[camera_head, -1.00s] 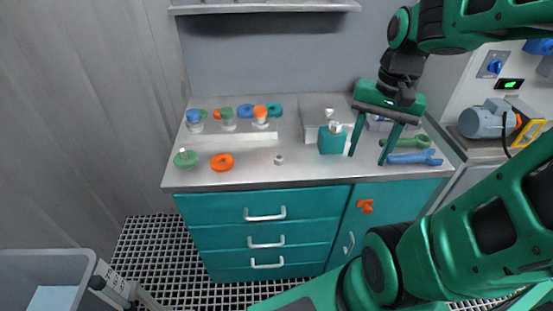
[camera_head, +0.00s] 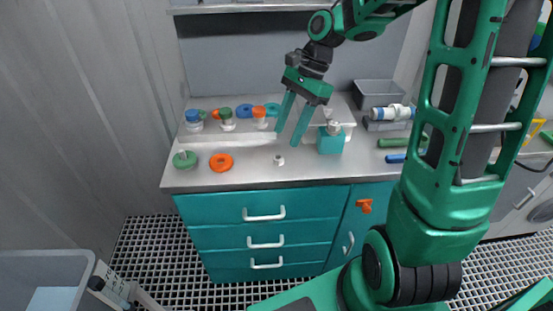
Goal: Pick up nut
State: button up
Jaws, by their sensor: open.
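A small light-grey nut (camera_head: 279,160) lies on the steel bench top, right of an orange ring (camera_head: 221,162) and left of a teal block (camera_head: 330,142). My gripper (camera_head: 287,139) points down above the bench with its two teal fingers spread apart and nothing between them. The fingertips appear just above the nut in the picture. I cannot tell their exact height over it. The nut is fully visible.
A green knob (camera_head: 184,159) sits at the bench's left. Several coloured-cap vessels and rings stand on a raised strip (camera_head: 234,139) behind. A grey bin (camera_head: 374,93) stands at the back right. Green and blue wrenches (camera_head: 395,143) lie on the right.

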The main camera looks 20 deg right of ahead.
aim_at(276, 163)
jog(key=shift+x, duration=3.5)
jog(key=c, duration=1.1)
